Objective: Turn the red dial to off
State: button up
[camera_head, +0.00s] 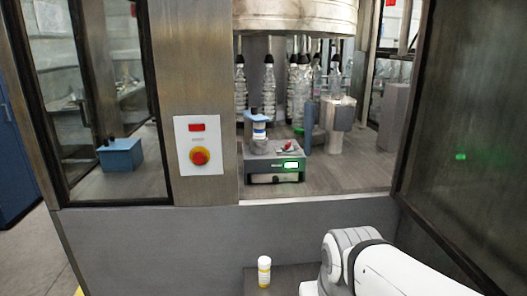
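A small red part (288,146), perhaps a dial or knob, shows on top of a grey box-shaped device (258,165) with a lit green display. Its exact shape and setting are too small to tell. A round red knob on a yellow ring (200,156) sits on a white panel (200,130) on the metal post, below a small red rectangle. I cannot tell which of the two red parts is the dial. My white arm shows at the bottom right, but my gripper is outside the view.
A white and blue container (259,133) stands on the device. Several clear bottles (269,90) stand behind it under a large metal drum (295,16). A yellow-labelled white bottle (264,271) stands on a low surface in front. An open dark door (460,130) is at right.

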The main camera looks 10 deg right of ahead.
aim_at(288, 148)
jog(key=z, duration=0.3)
jog(key=i, duration=1.3)
jog(key=u, duration=0.3)
